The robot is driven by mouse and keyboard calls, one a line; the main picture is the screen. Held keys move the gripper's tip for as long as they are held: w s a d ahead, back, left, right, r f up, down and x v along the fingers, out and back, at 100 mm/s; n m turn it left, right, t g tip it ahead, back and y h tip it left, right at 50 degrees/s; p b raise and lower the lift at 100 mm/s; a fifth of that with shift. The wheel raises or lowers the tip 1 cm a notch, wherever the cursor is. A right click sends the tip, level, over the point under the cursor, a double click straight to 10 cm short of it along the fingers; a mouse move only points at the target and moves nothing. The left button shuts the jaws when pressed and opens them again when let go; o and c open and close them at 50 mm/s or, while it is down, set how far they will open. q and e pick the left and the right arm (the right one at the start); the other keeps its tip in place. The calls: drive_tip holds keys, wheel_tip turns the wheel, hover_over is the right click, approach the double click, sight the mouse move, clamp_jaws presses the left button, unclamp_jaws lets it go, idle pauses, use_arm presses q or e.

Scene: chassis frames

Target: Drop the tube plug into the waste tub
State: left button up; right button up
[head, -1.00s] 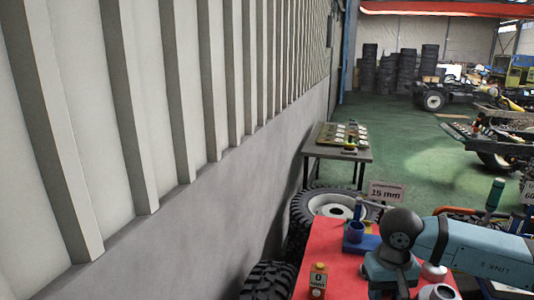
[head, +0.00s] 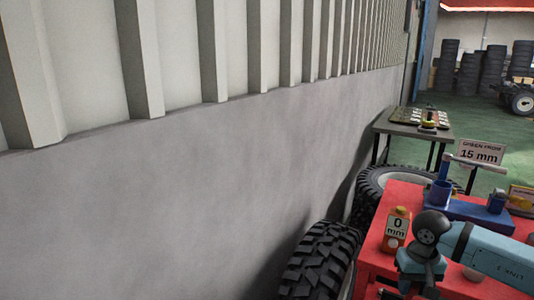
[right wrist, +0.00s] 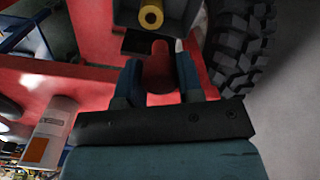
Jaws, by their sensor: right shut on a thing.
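My right gripper (right wrist: 158,76) is shut on a dark red, round-ended piece (right wrist: 160,58), which I take for the tube plug. It shows between the two fingers in the right wrist view. Just beyond the fingertips is a dark grey box-like thing (right wrist: 184,16) with a yellow ring-shaped end (right wrist: 151,14) in front of it or in it. I cannot tell for sure whether it is the waste tub. In the head view my right gripper (head: 412,285) points down at the near end of the red table, and the plug is hidden there. My left gripper is out of view.
Big tyres (head: 318,262) stand between table and grey wall (head: 220,200). A side table (head: 412,131) is behind.

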drive_tip(key=f+b, duration=0.2)
drive_tip(key=f, duration=0.1)
drive_tip(key=d+f+b, duration=0.1)
drive_tip(key=f+b, duration=0.1)
drive_tip(key=f, duration=0.2)
drive_tip(key=d+f+b, duration=0.1)
drive_tip(key=f+b, duration=0.1)
drive_tip(key=f, duration=0.2)
drive_tip(key=shift+w+d+f, duration=0.25)
drive_tip(key=shift+w, duration=0.1)
drive_tip(key=shift+f+b, duration=0.35)
drive_tip(key=shift+f, duration=0.15)
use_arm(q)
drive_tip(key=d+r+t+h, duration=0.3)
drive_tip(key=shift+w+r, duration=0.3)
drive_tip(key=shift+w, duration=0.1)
use_arm(e)
drive_tip(key=o, duration=1)
drive_tip(key=shift+r, duration=0.1)
